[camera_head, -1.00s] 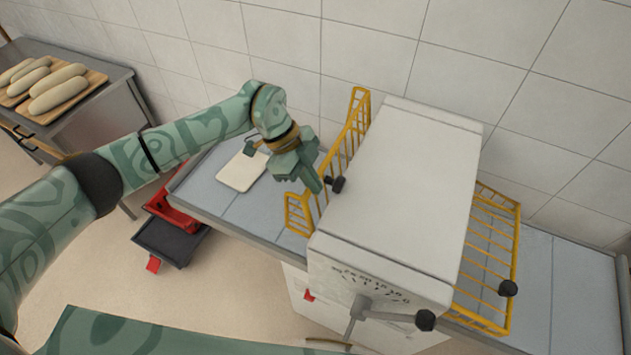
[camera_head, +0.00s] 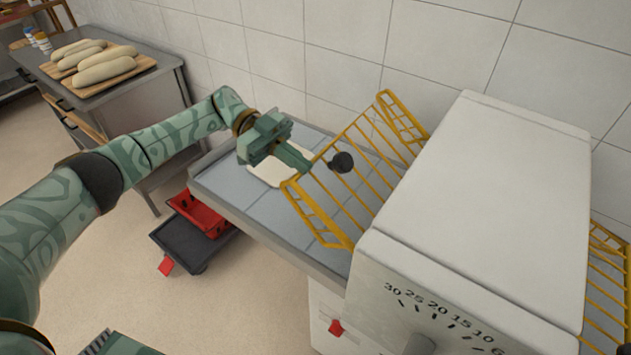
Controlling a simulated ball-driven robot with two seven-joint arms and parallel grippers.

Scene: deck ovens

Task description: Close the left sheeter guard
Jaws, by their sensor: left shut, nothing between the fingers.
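The left sheeter guard (camera_head: 365,173), a yellow wire cage, slants out from the left side of the white sheeter (camera_head: 480,190) over the grey bed. A black knob (camera_head: 343,162) sits on it. My left gripper (camera_head: 308,166) is shut and empty, its fingertips just left of the knob, near the guard's outer edge. A small gap shows between fingertips and knob; whether the fingers touch the guard's bars I cannot tell. My right gripper is not in view.
A pale dough sheet (camera_head: 265,177) lies on the left bed (camera_head: 240,195), partly hidden by my gripper. The right guard (camera_head: 608,275) shows at the right edge. A dark cart with a red bin (camera_head: 195,212) stands below. A steel table (camera_head: 150,90) holds loaves on a board.

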